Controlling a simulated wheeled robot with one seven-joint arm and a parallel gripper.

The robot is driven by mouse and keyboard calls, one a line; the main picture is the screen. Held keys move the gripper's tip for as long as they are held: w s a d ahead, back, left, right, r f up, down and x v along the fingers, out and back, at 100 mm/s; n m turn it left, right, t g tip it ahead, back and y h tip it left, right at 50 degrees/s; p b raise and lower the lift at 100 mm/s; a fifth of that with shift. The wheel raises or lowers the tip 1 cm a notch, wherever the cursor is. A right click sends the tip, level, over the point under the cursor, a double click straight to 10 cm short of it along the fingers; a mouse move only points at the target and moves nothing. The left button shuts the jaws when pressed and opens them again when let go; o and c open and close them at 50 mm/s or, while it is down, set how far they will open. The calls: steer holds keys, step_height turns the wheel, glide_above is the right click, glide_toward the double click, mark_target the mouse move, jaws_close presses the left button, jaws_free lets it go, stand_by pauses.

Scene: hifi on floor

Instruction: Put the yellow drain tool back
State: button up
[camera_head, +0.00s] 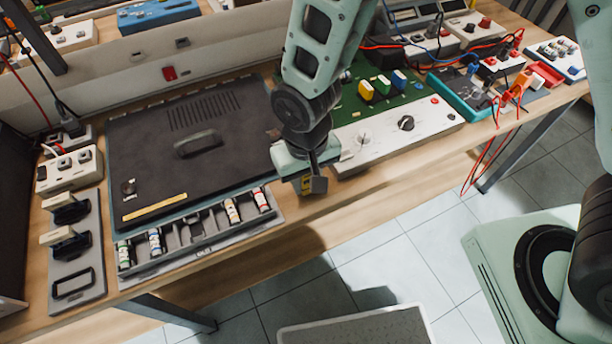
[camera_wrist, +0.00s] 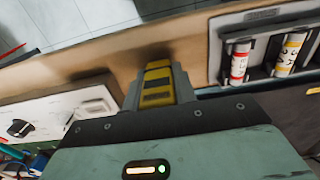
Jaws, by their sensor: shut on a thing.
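The yellow tool (camera_wrist: 158,84), marked with dark patches, is held between the fingers of my gripper (camera_wrist: 150,98) in the wrist view. The gripper is at the front edge of the bench, right of the grey rack (camera_head: 140,268). The rack holds several small labelled cylinders at its two ends, and its middle compartments look empty. Most of the tool is hidden by the gripper.
A dark lidded case (camera_head: 150,150) lies behind the rack. A grey panel (camera_head: 88,292) with two black-handled pieces and an empty-looking frame is at left. A white control box (camera_head: 385,140) with knobs is close right of the gripper. Wires and small devices crowd the far right.

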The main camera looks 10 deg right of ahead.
steer(key=shift+f, duration=0.2)
steer(key=o, duration=1)
steer(key=shift+c, duration=0.2)
step_height(320, 180, up, 12)
steer(key=shift+r+b, duration=0.2)
steer(key=shift+b, duration=0.15)
steer(key=s+d+r+n, duration=0.4)
steer(key=s+d+r, duration=0.2)
steer(key=s, duration=0.5)
steer(key=shift+d+n+y, duration=0.3)
steer(key=shift+d, duration=0.8)
